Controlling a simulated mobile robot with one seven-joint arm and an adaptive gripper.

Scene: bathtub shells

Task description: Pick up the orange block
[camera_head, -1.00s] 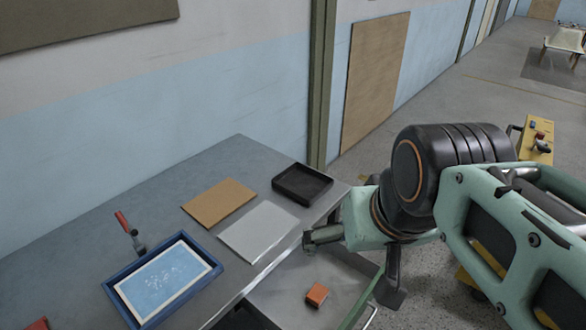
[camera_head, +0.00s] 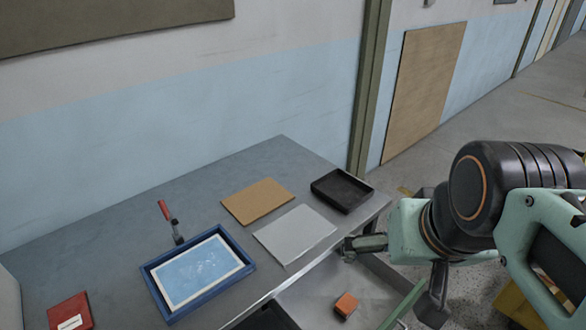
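The orange block (camera_head: 346,304) lies on a grey lower surface (camera_head: 318,297) in front of and below the workbench. My gripper (camera_head: 352,245) is at the front right edge of the bench, above and slightly beyond the block in the picture. It is seen from the side, apart from the block. I cannot tell whether its fingers are open or shut.
On the workbench (camera_head: 120,222) are a black tray (camera_head: 342,190), a brown board (camera_head: 257,200), a light grey sheet (camera_head: 295,237), a blue-framed tray (camera_head: 150,285), a red-handled tool (camera_head: 168,215) and a red box (camera_head: 70,312). A green rail (camera_head: 403,304) runs right of the block.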

